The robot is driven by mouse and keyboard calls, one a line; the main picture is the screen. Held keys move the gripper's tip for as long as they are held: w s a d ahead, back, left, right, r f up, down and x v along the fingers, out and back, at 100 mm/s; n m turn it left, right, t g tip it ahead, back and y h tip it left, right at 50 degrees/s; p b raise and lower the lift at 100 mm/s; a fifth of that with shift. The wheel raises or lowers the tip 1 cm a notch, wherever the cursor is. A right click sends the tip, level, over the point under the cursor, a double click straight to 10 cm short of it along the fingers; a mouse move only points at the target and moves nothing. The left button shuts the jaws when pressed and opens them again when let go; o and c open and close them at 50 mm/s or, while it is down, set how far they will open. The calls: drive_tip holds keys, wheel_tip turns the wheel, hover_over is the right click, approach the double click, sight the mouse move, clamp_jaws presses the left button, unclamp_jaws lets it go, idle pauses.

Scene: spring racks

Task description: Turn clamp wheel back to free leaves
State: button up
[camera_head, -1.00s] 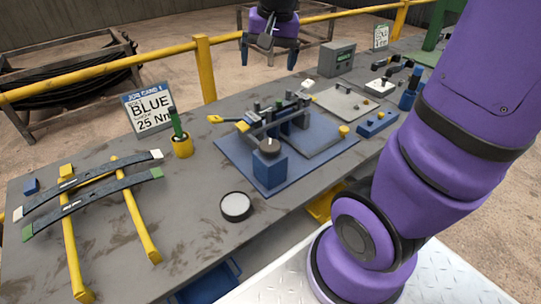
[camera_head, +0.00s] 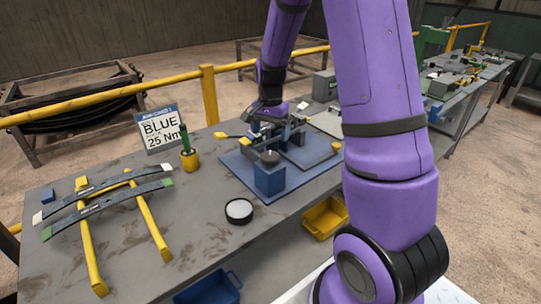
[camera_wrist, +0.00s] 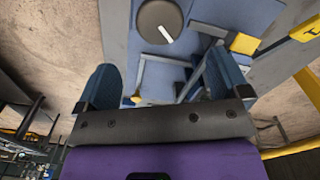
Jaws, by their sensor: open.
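The clamp wheel is a dark round knob (camera_head: 269,158) on top of a blue block (camera_head: 270,180) at the front of the blue fixture plate (camera_head: 232,161). In the wrist view the wheel (camera_wrist: 160,20) shows a white mark and lies beyond my fingertips, near the top edge. My gripper (camera_wrist: 163,75) is open, its two blue fingers wide apart with nothing held between them. In the head view my gripper (camera_head: 265,122) is over the rear of the fixture, behind the wheel. It partly hides the clamp parts, and the leaves in the fixture cannot be made out clearly.
Two curved leaves (camera_head: 105,200) lie across yellow rails (camera_head: 150,228) at the left. A job card (camera_head: 158,130) reads BLUE, 25 Nm. A green-handled tool stands in a yellow cup (camera_head: 190,162). A black puck with a pale top (camera_head: 239,211) sits in front of the fixture.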

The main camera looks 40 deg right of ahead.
sight(271, 155)
wheel_tip(271, 155, down, 9)
drive_tip(key=shift+r, duration=0.2)
idle(0.3)
drive_tip(key=c, duration=0.9)
